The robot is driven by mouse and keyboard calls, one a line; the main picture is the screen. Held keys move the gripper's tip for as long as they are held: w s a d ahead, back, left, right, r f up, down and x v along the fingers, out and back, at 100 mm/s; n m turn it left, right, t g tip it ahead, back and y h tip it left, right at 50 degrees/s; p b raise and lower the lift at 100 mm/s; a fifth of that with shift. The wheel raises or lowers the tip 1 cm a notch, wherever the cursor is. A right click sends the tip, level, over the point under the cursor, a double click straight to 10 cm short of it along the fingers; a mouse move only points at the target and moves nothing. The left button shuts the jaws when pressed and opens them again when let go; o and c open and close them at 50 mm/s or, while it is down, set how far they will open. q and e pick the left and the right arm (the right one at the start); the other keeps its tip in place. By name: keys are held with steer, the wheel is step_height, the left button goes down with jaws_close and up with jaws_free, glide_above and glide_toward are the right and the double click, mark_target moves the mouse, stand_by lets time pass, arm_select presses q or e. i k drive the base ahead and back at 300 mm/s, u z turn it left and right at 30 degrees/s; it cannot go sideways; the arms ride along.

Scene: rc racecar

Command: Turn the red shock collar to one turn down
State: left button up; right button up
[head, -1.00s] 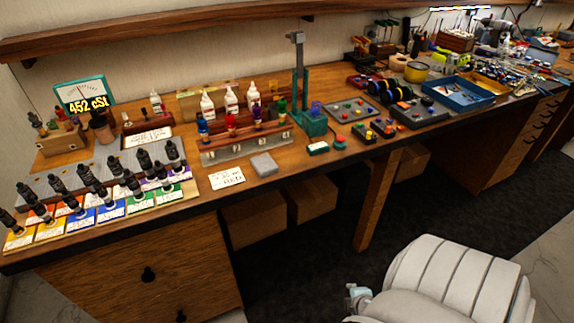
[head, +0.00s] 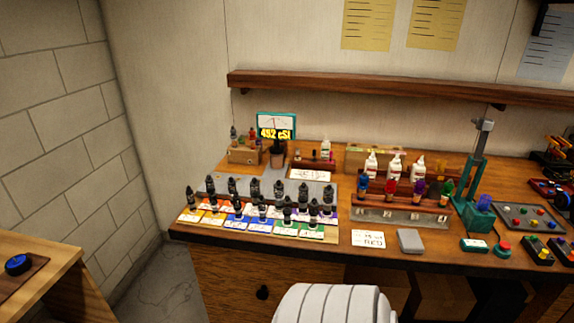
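The red shock (head: 390,188) stands in a wooden rack (head: 400,199) on the workbench, between a blue shock (head: 364,183) and a purple one (head: 419,188). A green shock (head: 447,188) is at the rack's right end. The red shock's collar is too small to make out. A white card (head: 368,239) with handwriting, its lower word seemingly RED, lies in front of the rack. Neither of my grippers is in view; only a white part of my own arm shows at the bottom.
Several dropper bottles stand on coloured cards (head: 202,217) at the bench's left. A display (head: 276,131) reads about 452 cSt. White bottles (head: 395,168) stand behind the rack. A green press stand (head: 474,185) is to its right. A grey block (head: 411,241) lies in front. Another table (head: 40,262) is at far left.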

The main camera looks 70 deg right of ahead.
mark_target(389, 199)
steer(key=u, duration=0.75)
steer(key=k, duration=1.65)
steer(key=z, duration=0.15)
